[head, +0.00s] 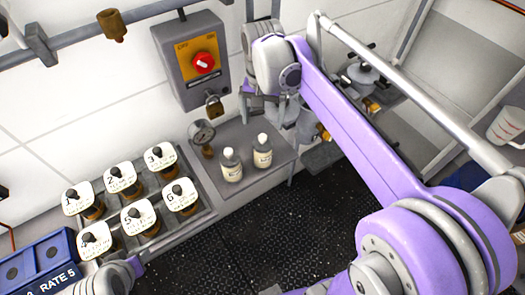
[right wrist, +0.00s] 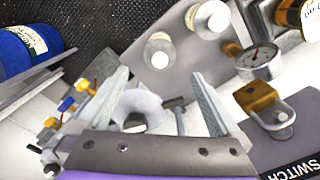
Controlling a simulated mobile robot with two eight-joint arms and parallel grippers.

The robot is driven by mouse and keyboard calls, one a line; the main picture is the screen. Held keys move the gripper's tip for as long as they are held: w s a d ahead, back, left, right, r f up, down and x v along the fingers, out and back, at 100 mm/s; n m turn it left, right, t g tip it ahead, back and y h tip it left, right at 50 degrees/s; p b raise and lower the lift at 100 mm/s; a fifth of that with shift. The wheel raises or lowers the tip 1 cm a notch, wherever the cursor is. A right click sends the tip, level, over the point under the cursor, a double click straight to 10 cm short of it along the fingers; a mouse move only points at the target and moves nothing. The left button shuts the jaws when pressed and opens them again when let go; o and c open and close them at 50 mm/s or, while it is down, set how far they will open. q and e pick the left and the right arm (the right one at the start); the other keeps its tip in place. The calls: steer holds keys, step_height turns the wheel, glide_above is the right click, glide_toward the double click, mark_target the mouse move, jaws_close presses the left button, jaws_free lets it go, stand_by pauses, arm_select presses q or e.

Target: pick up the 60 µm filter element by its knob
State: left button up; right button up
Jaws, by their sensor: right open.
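Several filter elements stand in a rack (head: 205,219) at the left of the head view. Each has an amber body, a white numbered tag and a dark knob, such as element 3 (head: 160,158) and element 6 (head: 181,197). The small print is too fine to read, so I cannot tell which is 60 µm. An amber piece with a white tag (right wrist: 293,14) shows at the right wrist view's top right corner. My right gripper (head: 265,104) is open and empty, above the ledge, right of the rack. Its spread fingers (right wrist: 161,80) show in the right wrist view. My left gripper's fingers do not show.
Two capped bottles (head: 231,165) and a gauge (head: 202,133) stand on the ledge between rack and gripper. A switch box (head: 191,60) with a padlock (head: 214,104) hangs above. A blue bin (head: 38,262) lies lower left. The dark deck (head: 290,235) is clear.

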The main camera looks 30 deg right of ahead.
mark_target(263, 136)
step_height(263, 136, down, 4)
steer(key=shift+s+r, duration=0.1)
steer(key=shift+s+f, duration=0.15)
steer(key=shift+f, duration=0.05)
steer(key=f, duration=0.5)
steer(key=shift+w+f, duration=0.15)
steer(key=shift+w, duration=0.15)
jaws_close()
